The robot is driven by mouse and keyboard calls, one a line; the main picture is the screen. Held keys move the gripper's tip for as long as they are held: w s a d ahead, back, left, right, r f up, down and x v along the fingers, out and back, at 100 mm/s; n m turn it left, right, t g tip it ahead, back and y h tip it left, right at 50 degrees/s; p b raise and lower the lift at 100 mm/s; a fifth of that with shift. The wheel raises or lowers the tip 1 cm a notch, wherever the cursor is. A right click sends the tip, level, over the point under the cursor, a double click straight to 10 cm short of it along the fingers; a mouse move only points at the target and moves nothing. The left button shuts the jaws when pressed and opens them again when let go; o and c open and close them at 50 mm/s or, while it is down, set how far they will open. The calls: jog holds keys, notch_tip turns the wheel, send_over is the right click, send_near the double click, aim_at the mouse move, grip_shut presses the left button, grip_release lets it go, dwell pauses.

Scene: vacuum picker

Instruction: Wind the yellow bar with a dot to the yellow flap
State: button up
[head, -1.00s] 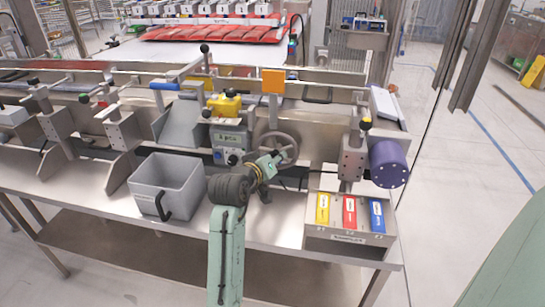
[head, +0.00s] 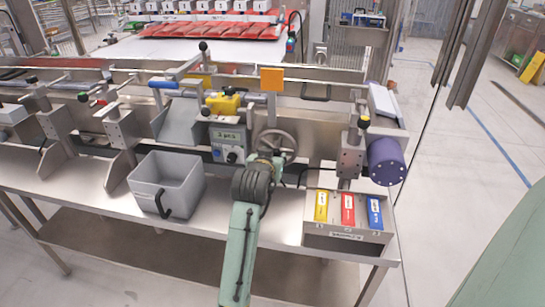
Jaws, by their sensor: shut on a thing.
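A yellow block with a dark knob (head: 224,103) sits on the rail above a grey control box with a small display (head: 229,142). An orange-yellow flap (head: 272,79) stands upright to its right. No dot can be made out on the yellow block. A grey metal handwheel (head: 291,137) is below the flap. My gripper (head: 268,157) is at the lower part of the handwheel, shut on it. Its fingertips are largely hidden by my wrist, so the exact grip point cannot be told.
A grey open bin (head: 190,160) stands left of my arm. A sample box (head: 345,237) with yellow, red and blue pieces is on the right. The bench front between bin and box is partly clear.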

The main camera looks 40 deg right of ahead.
dwell(0.3)
jog(key=o, duration=1.1)
jog(key=shift+o, duration=0.2)
jog(key=v, duration=1.2)
